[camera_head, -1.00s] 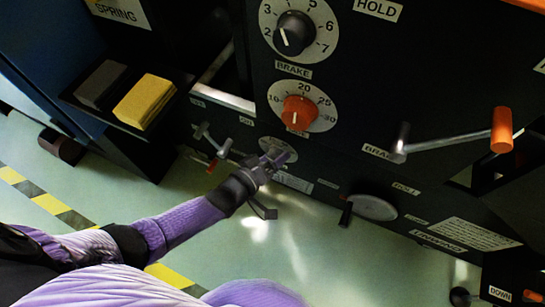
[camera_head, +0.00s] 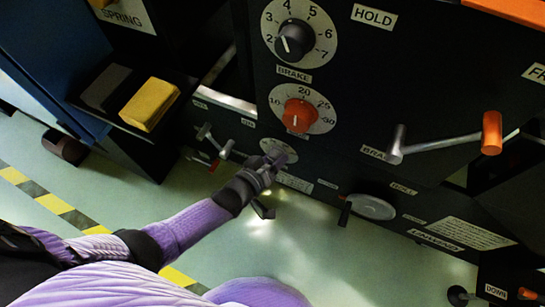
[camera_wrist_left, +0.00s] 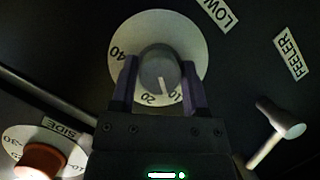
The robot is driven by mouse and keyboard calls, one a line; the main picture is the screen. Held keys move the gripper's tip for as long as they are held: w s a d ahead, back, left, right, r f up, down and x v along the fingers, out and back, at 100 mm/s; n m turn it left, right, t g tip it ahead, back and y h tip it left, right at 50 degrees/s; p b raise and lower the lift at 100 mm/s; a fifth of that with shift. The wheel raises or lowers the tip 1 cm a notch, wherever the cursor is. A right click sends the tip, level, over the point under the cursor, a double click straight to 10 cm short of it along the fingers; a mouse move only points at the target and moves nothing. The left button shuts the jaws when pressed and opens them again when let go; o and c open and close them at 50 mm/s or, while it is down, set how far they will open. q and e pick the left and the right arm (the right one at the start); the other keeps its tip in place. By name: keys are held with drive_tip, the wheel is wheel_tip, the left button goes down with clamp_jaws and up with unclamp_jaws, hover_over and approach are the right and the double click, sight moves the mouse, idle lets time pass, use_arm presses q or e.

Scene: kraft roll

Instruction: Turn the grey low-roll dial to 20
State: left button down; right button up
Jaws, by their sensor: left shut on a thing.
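The grey low-roll dial (camera_wrist_left: 158,66) is a round knob on a pale plate (camera_wrist_left: 190,32) with printed numbers. In the head view the left gripper (camera_head: 272,162) reaches the dial plate (camera_head: 279,147) low on the dark panel and hides most of the knob. My right gripper is not in view.
An orange dial (camera_head: 299,115) and a black brake dial (camera_head: 295,42) sit above on the same panel. A crank with an orange handle (camera_head: 492,132) juts out at right.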

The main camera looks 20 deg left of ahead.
use_arm(q)
drive_tip(key=shift+r+m+y+p, duration=0.15)
drive_tip(key=shift+m+y+p, duration=0.55)
drive_tip(key=shift+m, duration=0.4)
drive_tip(key=shift+d+m+y, duration=0.1)
drive_tip(key=shift+m+y, duration=0.4)
drive_tip(key=shift+m, duration=0.2)
drive_tip(key=shift+m+y, duration=0.4)
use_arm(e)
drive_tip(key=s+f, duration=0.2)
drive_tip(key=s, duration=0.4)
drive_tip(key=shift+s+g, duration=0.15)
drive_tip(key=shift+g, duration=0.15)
use_arm(q)
drive_tip(key=shift+w, duration=0.1)
drive_tip(key=shift+c, duration=0.7)
unclamp_jaws()
drive_tip(key=shift+p, duration=0.3)
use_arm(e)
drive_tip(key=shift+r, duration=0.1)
